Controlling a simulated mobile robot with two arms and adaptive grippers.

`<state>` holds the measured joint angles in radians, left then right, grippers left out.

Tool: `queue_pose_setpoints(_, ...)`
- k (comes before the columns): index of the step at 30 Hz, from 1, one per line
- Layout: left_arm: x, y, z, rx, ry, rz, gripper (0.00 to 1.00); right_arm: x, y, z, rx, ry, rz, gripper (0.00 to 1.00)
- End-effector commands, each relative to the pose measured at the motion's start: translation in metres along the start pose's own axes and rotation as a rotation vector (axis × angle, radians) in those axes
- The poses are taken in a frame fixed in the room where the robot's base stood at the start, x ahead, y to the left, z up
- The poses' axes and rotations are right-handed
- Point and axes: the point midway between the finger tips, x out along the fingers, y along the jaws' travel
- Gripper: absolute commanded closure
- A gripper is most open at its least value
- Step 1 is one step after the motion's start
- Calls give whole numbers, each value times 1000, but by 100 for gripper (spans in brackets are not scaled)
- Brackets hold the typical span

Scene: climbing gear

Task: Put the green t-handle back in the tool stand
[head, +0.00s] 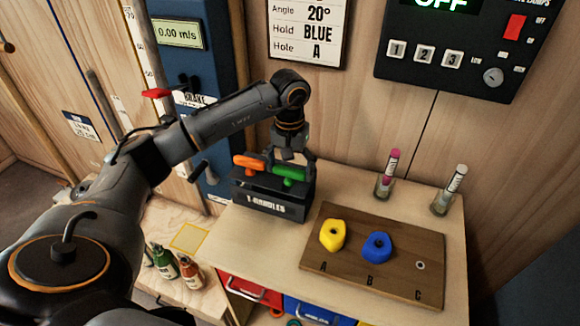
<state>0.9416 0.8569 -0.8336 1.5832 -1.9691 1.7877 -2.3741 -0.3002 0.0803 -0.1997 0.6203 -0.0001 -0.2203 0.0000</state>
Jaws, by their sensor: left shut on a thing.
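The green t-handle (289,173) is at the right part of the black tool stand (270,206), which is labelled T-HANDLES. Its stem points down at the stand's top; I cannot tell how deep it sits. An orange t-handle (248,162) is upright at the left part of the stand. My left gripper (288,163) reaches down from above and is shut on the green t-handle, with the fingers at its grip. My right gripper is not in view.
The stand is on a wooden table near the wall. To its right, a wooden board (402,277) bears a yellow hold (333,235) and a blue hold (377,246). Two markers in cups (385,189) (442,205) stand behind. Several small bottles (190,276) are at lower left.

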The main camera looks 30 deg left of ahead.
Motion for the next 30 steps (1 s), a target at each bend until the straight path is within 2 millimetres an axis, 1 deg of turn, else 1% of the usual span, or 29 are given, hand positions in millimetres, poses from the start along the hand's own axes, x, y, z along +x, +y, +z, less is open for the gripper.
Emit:
queue_pose_setpoints(8,0,0,0,-1,1,0,56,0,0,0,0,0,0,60)
queue_pose_setpoints(9,0,0,0,-1,1,0,10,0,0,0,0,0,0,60)
queue_pose_setpoints(10,0,0,0,0,1,0,4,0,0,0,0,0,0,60)
queue_pose_setpoints(11,0,0,0,-1,1,0,0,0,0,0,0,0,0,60)
queue_pose_setpoints(20,1,0,0,0,0,0,0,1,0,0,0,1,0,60)
queue_pose_setpoints(23,-2,0,0,0,1,0,0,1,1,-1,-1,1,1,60)
queue_pose_setpoints(26,-12,0,-1,0,2,0,0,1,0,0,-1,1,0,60)
queue_pose_setpoints(29,-30,0,-1,1,5,1,0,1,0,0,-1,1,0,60)
queue_pose_setpoints(30,-39,0,-1,1,6,1,0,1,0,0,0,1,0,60)
